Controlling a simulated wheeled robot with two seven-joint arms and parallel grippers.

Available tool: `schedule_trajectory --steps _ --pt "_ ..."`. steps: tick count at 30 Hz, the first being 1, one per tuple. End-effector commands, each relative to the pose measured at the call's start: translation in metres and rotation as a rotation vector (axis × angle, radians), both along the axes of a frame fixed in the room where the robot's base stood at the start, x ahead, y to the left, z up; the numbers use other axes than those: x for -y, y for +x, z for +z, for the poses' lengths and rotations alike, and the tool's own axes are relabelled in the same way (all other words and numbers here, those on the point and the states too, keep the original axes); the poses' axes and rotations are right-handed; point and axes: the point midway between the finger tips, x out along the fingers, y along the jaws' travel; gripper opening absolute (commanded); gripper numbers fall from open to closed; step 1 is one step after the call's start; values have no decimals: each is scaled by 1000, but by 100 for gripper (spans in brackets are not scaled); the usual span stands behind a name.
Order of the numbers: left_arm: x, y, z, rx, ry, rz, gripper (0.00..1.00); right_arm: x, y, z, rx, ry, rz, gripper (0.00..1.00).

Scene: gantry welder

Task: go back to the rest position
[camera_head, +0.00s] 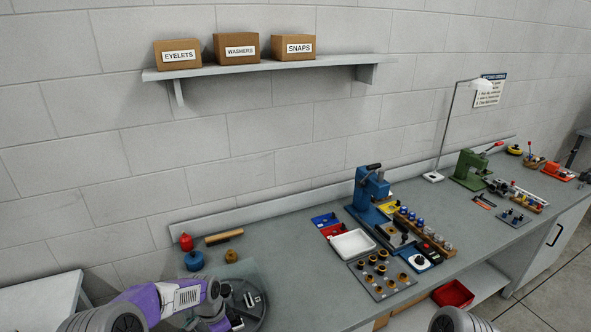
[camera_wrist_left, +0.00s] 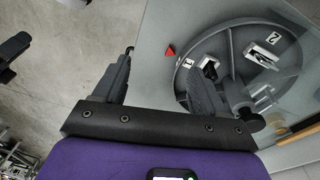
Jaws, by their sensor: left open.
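My left gripper (camera_wrist_left: 163,70) is open in the left wrist view, with its two dark fingers apart and nothing between them. One finger is over the bare floor side; the other overlaps the edge of a round grey turntable (camera_wrist_left: 226,42) with numbered stations. In the head view my purple left arm reaches in at the lower left, beside the same turntable (camera_head: 262,312) at the bench's near left end. The fingers cannot be made out clearly there. My right gripper is not in view; only a pale link of mine shows at the bottom edge.
The bench (camera_head: 305,262) runs along the wall. A red bottle (camera_head: 186,242), a blue pot (camera_head: 194,261) and a brass part (camera_head: 231,256) stand behind the turntable. A blue press (camera_head: 367,198), white tray (camera_head: 353,244) and parts plate (camera_head: 383,275) lie farther right.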

Motion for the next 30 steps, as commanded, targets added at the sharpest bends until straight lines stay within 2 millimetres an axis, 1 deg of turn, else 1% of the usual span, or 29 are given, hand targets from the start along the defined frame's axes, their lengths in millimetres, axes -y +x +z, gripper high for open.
schedule_trajectory --steps 1,5,7,8,9,11,12,16,18,20,21,22,24,27,30 --pt "8 -10 -16 -14 -23 39 71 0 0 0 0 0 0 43" --pt "29 -35 -54 -39 -85 174 71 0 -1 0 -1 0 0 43" --pt "43 -55 -77 -62 -124 271 71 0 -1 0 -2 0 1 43" --pt "50 -65 -88 -74 -142 322 71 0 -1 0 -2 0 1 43" --pt "58 -81 -102 -93 -163 397 71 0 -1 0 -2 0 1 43" --pt "71 -107 -121 -123 -194 522 71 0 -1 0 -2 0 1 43" --pt "78 -125 -131 -143 -210 606 71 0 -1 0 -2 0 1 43" --pt "94 -177 -153 -200 -235 860 71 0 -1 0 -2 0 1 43" --pt "99 -204 -159 -227 -237 985 71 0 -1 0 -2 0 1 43" --pt "101 -226 -162 -247 -233 1088 71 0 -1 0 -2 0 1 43" --pt "102 -241 -163 -260 -226 1155 71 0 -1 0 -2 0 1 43" --pt "102 -244 -169 -259 -227 1183 71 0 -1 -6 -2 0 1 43" --pt "101 -237 -191 -248 -231 1172 71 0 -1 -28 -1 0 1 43" --pt "101 -237 -212 -248 -231 1170 71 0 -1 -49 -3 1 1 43" --pt "101 -237 -229 -247 -232 1168 71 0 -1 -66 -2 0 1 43"
